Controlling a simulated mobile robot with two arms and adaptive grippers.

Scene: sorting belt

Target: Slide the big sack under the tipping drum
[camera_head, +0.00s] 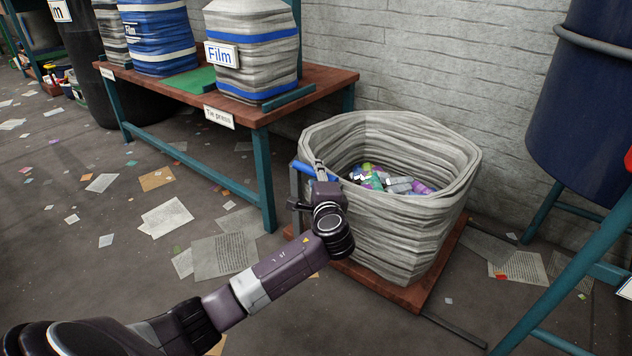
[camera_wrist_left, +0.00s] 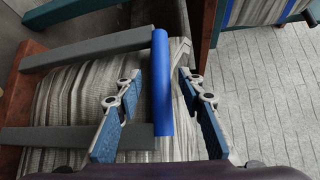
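The big sack (camera_head: 405,235), pale grey and open-topped, stands upright on a red-brown wooden base (camera_head: 395,293) and holds several small coloured items. A grey frame with a blue handle bar (camera_head: 302,169) rises at the base's left side. The bar also shows in the left wrist view (camera_wrist_left: 162,85). My left gripper (camera_head: 320,168) is at this bar. In the left wrist view its fingers (camera_wrist_left: 158,77) are open on either side of the bar, with gaps showing. The dark blue drum (camera_head: 583,105) hangs at the right on a teal stand (camera_head: 575,255). My right gripper is not in view.
A bench (camera_head: 262,112) with wrapped bales (camera_head: 252,45) and a "Tie press" label stands left of the sack. A brick wall (camera_head: 420,60) runs behind. A dark rail (camera_head: 455,330) lies on the floor toward the stand. Loose paper (camera_head: 168,217) litters the open floor.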

